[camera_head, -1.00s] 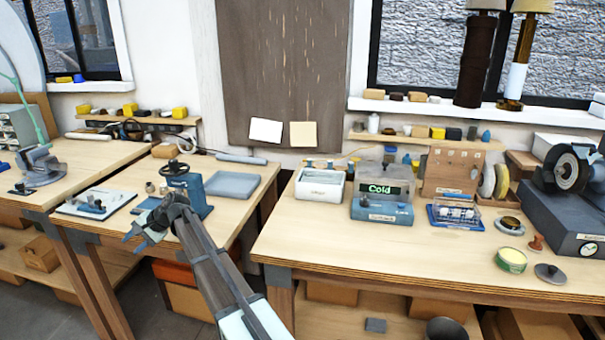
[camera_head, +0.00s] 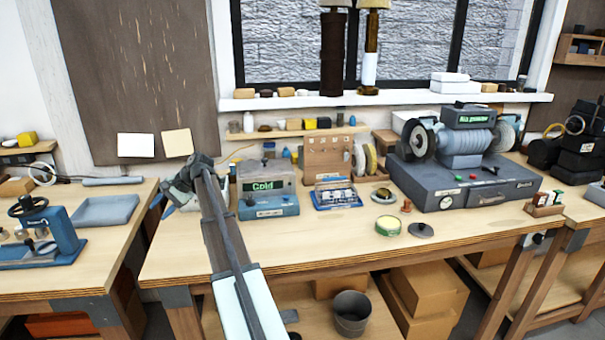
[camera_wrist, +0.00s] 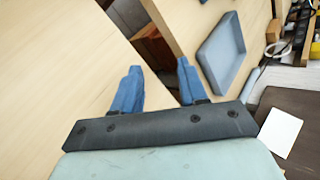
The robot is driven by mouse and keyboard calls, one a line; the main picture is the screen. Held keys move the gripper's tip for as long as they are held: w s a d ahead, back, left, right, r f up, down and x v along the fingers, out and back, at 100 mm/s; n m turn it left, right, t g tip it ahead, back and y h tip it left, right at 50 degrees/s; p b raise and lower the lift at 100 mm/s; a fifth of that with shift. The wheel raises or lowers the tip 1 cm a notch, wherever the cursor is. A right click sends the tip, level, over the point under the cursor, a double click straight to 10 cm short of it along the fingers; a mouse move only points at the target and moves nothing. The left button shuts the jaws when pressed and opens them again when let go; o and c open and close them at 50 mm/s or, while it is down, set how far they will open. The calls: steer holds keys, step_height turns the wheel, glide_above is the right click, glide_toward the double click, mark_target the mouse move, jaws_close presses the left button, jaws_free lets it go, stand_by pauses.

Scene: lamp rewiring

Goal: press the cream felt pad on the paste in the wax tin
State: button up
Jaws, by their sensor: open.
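An open round green tin (camera_head: 388,226) with a pale yellowish top, which looks like the wax tin, stands near the front of the middle bench. A dark round lid (camera_head: 421,230) with a knob lies just right of it. A small reddish-brown knobbed piece (camera_head: 406,206) stands behind them; I cannot tell whether the cream felt pad is under it. My gripper (camera_head: 161,206) is over the left end of this bench, far left of the tin. In the wrist view its two blue fingers (camera_wrist: 159,72) are apart with nothing between them.
A blue box marked Cold (camera_head: 268,205), a blue rack (camera_head: 336,197) and a round dark-rimmed dish (camera_head: 381,195) stand behind the tin's area. A large grinder (camera_head: 460,180) is at the right. The bench front between gripper and tin is mostly clear.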

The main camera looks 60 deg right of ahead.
steer(key=s+d+r+m+h, duration=0.1)
steer(key=s+d, duration=0.4)
steer(key=d, duration=0.2)
steer(key=s+d+r+m, duration=0.1)
steer(key=s+d, duration=0.4)
steer(key=d, duration=0.3)
steer(key=m+g+h, duration=0.5)
steer(key=m+g, duration=0.1)
steer(key=m, duration=0.5)
glide_above(408, 200)
steer(key=shift+w+a, duration=0.25)
steer(key=shift+w, duration=0.1)
steer(key=shift+s+d, duration=0.15)
steer(key=shift+s, duration=0.25)
steer(key=shift+f, duration=3.95)
steer(key=shift+c, duration=0.4)
